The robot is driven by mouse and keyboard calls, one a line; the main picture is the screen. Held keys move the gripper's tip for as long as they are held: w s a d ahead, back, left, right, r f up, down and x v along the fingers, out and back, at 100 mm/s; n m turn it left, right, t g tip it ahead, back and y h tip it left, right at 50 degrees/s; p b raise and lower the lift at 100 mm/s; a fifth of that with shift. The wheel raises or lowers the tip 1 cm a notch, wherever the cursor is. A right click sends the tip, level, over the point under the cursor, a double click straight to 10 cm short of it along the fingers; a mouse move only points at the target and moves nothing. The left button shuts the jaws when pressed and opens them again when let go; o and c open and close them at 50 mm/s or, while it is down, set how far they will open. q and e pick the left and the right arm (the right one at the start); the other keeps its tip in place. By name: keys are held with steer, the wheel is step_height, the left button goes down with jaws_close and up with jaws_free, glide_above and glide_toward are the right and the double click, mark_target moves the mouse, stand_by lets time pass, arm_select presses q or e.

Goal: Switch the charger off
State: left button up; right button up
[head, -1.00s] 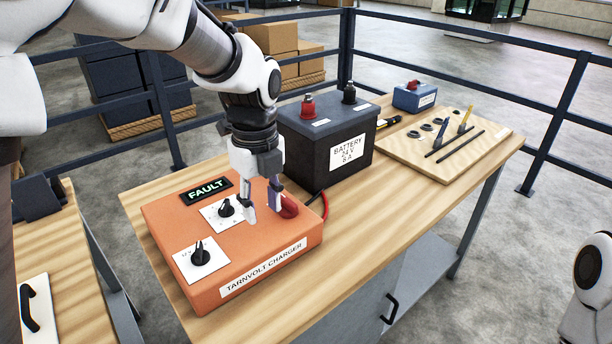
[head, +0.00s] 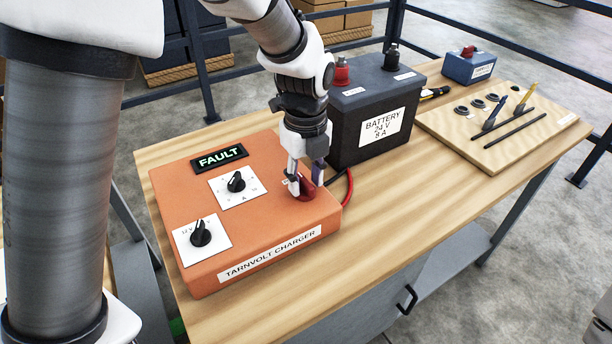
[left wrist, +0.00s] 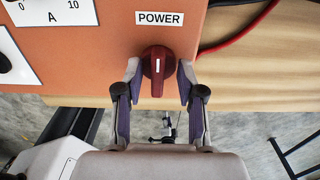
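The orange charger (head: 262,222) sits on the wooden bench, labelled TARNVOLT CHARGER, and its display (head: 220,157) reads FAULT. Its red power knob (head: 304,190) is at the right end of the top and partly hidden by my left gripper (head: 305,178). In the left wrist view the red knob (left wrist: 158,66) is below the POWER label (left wrist: 159,18), its white mark pointing toward the label. My left gripper's fingers (left wrist: 158,84) stand open on both sides of the knob, with a narrow gap on each side. My right gripper is out of view.
Two black dials (head: 236,182) (head: 200,234) are on the charger's top. A black battery (head: 368,112) with a red cable (head: 349,188) stands close behind the gripper. A wooden tool board (head: 490,135) and a blue box (head: 468,66) are farther right. The front bench strip is clear.

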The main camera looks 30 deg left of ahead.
arm_select(q)
steer(key=shift+s+r, duration=0.15)
jaws_close()
